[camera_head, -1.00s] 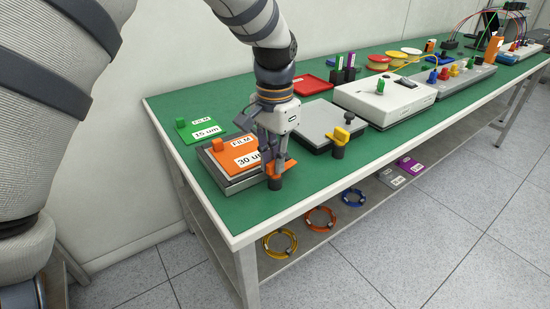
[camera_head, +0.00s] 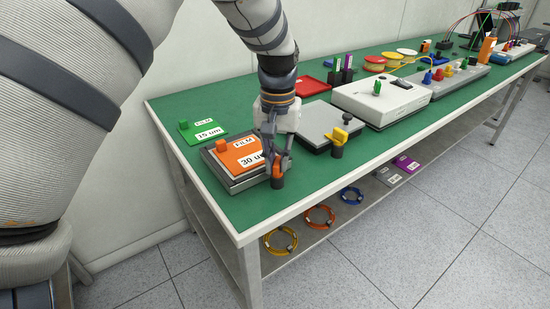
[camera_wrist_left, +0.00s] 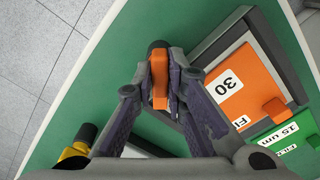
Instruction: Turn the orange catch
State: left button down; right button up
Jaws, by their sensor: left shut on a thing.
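The orange catch (camera_head: 277,170) sits on a dark round post at the front corner of a grey frame (camera_head: 247,184). In the left wrist view the catch (camera_wrist_left: 159,78) is a narrow orange bar between my fingertips. My left gripper (camera_head: 278,158) reaches down from above and is shut on the catch; the fingers (camera_wrist_left: 161,84) lie along its two sides. The orange film plate (camera_head: 234,150), marked 30 um, lies in the frame beside the catch and also shows in the left wrist view (camera_wrist_left: 247,83). My right gripper is not in view.
A green 15 um plate (camera_head: 201,131) lies at the back left. To the right stands a grey plate (camera_head: 322,118) with a yellow catch (camera_head: 342,134) on a dark post. A white box (camera_head: 382,99) stands further right. The green table (camera_head: 222,207) is clear at the front left.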

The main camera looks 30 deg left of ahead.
aim_at(277, 161)
pick_arm(q)
jog(key=n, duration=0.4)
jog(key=shift+n, duration=0.3)
jog(key=n, duration=0.4)
jog(key=shift+n, duration=0.6)
jog(key=c, duration=1.6)
grip_release()
notch_tip(277, 161, up, 12)
